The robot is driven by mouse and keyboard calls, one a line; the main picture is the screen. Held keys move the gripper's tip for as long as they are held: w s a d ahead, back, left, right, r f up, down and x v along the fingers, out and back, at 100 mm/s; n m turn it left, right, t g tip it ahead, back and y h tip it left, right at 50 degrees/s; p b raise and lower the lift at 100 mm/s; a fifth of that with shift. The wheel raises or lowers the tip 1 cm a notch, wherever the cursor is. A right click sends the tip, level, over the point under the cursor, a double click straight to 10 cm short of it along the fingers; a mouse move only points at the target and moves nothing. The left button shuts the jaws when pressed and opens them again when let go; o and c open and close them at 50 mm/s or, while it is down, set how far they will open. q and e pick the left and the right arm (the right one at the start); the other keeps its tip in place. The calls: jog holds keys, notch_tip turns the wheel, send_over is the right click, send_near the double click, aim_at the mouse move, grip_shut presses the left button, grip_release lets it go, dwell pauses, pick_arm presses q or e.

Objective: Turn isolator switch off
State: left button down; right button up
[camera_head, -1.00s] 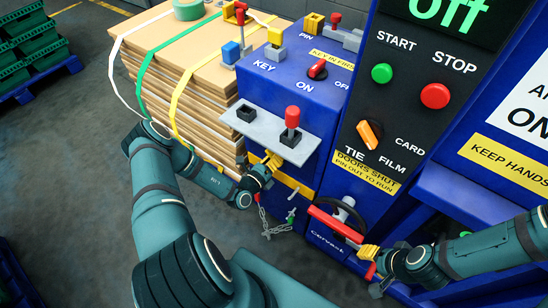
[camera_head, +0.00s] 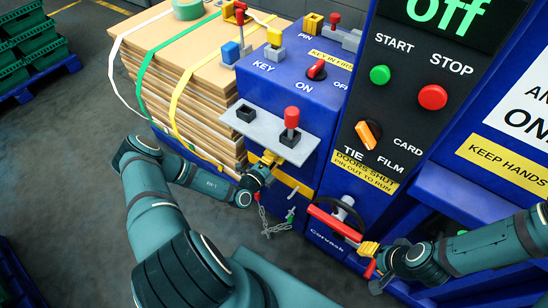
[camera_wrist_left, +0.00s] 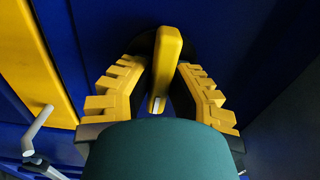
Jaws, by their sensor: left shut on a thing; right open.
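A red rotary knob (camera_head: 317,69) sits on top of the blue box between the labels ON and OFF; its exact setting is hard to read. My left gripper (camera_head: 268,158) is at the box's front, below the grey shelf and apart from that knob. In the left wrist view a yellow handle (camera_wrist_left: 166,65) stands out from a dark round base, between the two fingers of the left gripper (camera_wrist_left: 158,90), which is shut on it. My right gripper (camera_head: 368,249) is open beside the lower end of a red bar handle (camera_head: 333,221).
The grey shelf (camera_head: 262,126) carries a red-topped lever (camera_head: 291,125) just above my left gripper. A chain (camera_head: 274,230) hangs below it. Strapped cardboard (camera_head: 205,105) stands to the left. START and STOP buttons (camera_head: 432,97) are on the black panel.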

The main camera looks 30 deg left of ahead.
pick_arm(q)
jog(key=shift+r, duration=0.1)
dwell(0.4)
jog(key=c, duration=0.9)
grip_release()
jog(key=shift+s, duration=0.1)
jog(key=s, duration=1.1)
jog(key=shift+s+a, duration=0.35)
jog(key=shift+a, duration=0.1)
